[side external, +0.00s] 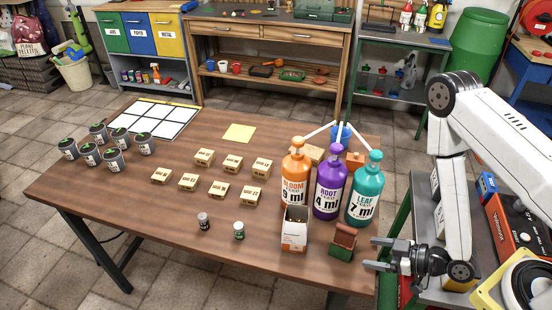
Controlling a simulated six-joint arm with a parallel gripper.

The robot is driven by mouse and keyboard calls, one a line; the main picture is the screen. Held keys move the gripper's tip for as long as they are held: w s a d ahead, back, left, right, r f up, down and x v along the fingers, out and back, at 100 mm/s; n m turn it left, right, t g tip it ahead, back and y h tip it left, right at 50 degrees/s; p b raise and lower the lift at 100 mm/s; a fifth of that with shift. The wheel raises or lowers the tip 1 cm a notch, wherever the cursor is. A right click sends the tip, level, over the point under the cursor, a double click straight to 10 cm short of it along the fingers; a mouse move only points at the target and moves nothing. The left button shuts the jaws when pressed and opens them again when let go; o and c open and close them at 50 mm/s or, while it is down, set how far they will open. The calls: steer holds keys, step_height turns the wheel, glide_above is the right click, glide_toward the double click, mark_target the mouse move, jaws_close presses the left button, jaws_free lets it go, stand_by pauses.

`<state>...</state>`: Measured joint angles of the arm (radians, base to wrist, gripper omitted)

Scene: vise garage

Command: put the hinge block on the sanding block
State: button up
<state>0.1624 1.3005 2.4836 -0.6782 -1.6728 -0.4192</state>
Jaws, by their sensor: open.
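My gripper (374,255) is at the table's right front edge with its fingers apart, pointing left, and nothing shows between them. Just left of its fingertips stands a small block with a reddish-brown top and a green lower part (342,243); it may be the sanding block. I cannot tell if it is one piece or two. Partly hidden behind the bottles are a tan block (313,153) and a reddish-brown block (355,160). I cannot tell which thing is the hinge block; several small tan boxes (232,163) have print too small to read.
Orange (296,178), purple (329,190) and teal (364,192) pump bottles stand close by. A white open box (294,229) is before them, with two small jars (239,231) to its left. Dark pots (110,158) and a white grid (155,120) are farther left.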

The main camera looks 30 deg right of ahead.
steer(key=shift+c, duration=0.8)
steer(key=shift+w, duration=0.1)
